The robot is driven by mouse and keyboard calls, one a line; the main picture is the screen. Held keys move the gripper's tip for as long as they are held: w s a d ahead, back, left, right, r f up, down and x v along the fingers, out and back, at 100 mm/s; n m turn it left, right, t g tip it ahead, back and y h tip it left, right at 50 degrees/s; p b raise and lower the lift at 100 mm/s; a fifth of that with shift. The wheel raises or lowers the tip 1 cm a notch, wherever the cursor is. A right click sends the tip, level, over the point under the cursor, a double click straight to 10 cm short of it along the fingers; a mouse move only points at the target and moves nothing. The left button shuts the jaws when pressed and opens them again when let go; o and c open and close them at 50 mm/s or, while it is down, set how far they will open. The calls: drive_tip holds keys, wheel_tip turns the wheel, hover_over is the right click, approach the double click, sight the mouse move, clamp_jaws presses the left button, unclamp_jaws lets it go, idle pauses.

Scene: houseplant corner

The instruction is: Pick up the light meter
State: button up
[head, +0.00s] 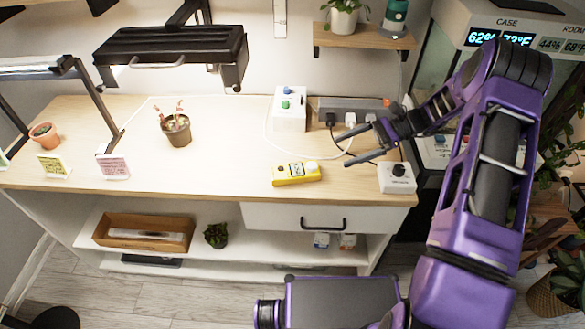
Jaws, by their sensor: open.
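The light meter appears to be the yellow handheld device (296,174) lying flat near the front edge of the wooden bench top, with a pale patch on its upper face. My gripper (341,153) is open and empty, with its two dark fingers pointing left. In the picture its fingertips are up and to the right of the yellow device and do not touch it. Its exact height above the bench is hard to tell. Nothing covers the device.
A white box with a black knob (397,180) sits right of the device. A power strip (350,108) with plugs and a white button box (290,109) stand behind. A potted plant (177,128) stands left under a black lamp (175,47). The bench between is clear.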

approach(298, 169)
drive_tip(key=x, duration=0.5)
drive_tip(key=shift+s+r, duration=0.25)
drive_tip(key=shift+s, duration=0.05)
drive_tip(key=shift+w+f+x, duration=0.1)
drive_tip(key=shift+w+x, duration=0.05)
drive_tip(key=shift+x, duration=1.3)
drive_tip(key=shift+w+f+x, duration=0.1)
drive_tip(key=shift+x, duration=1.3)
drive_tip(key=c, duration=1.4)
